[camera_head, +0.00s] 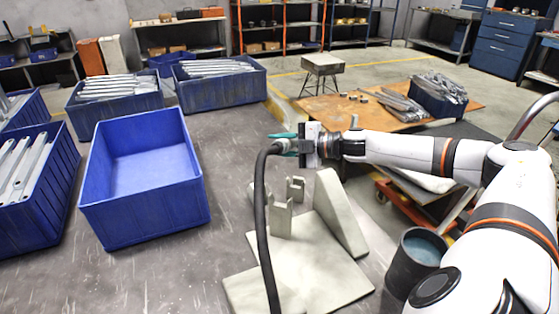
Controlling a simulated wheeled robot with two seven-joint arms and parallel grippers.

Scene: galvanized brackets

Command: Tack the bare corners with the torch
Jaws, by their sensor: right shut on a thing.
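My right gripper (285,144), with teal fingertips, is shut on the torch. Its arm comes in from the right. The torch shows mostly as a thick black hose (262,215) that hangs from the gripper down to the bottom edge; its tip is hard to make out. Below the gripper is a pale grey fixture (315,260) with a flat plate, a tall slanted upright (341,215) and small notched posts (282,217). The gripper is above and apart from these posts. I cannot make out separate corners or tacks. My left gripper is not in view.
An empty blue bin (145,225) stands left of the fixture. Blue bins with metal strips (117,98) stand behind and beside it. A dark bucket (392,270) is right of the fixture. A wooden table (355,110) with a blue box of brackets (438,108) lies beyond my arm.

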